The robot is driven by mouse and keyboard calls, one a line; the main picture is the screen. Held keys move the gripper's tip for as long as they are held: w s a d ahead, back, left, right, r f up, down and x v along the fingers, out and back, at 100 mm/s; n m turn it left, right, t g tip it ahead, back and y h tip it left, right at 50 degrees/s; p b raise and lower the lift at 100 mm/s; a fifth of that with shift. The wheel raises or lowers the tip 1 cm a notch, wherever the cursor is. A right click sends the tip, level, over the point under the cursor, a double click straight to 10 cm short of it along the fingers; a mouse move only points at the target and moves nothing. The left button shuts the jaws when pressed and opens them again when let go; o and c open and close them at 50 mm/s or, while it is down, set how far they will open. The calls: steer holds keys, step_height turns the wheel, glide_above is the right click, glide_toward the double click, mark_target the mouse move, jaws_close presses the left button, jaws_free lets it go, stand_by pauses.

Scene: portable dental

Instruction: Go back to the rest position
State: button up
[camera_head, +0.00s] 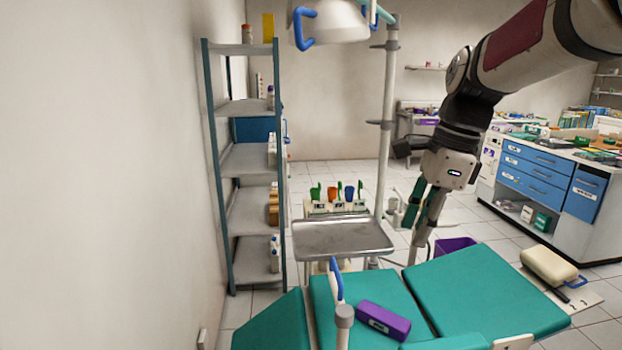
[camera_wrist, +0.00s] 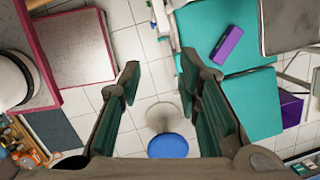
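My gripper (camera_head: 422,205) hangs at the end of my arm, in the right half of the head view, above and behind the teal dental chair (camera_head: 480,290). In the wrist view my gripper (camera_wrist: 160,95) has its two fingers wide apart with nothing between them. Past the fingers lie the tiled floor and a round stool with a blue part (camera_wrist: 168,146), well below. A purple box (camera_head: 383,320) lies on the chair seat; it also shows in the wrist view (camera_wrist: 227,45), to the right of the fingers.
An empty metal tray (camera_head: 343,237) stands left of my gripper. A shelf rack (camera_head: 245,160) is at the left wall. A blue-drawer cabinet (camera_head: 540,175) stands at the right. A lamp (camera_head: 330,22) hangs at the top on a white pole (camera_head: 388,110). Open floor lies behind.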

steer(key=s+d+f+n+t+h, duration=0.1)
steer(key=s+f+n+t+h, duration=0.1)
steer(key=s+n, duration=1.7)
steer(key=s+f+t, duration=0.1)
steer(key=s, duration=0.4)
steer(key=shift+d+f+n+p, duration=0.15)
steer(key=shift+f+n+p, duration=0.15)
steer(key=shift+f+p, duration=0.1)
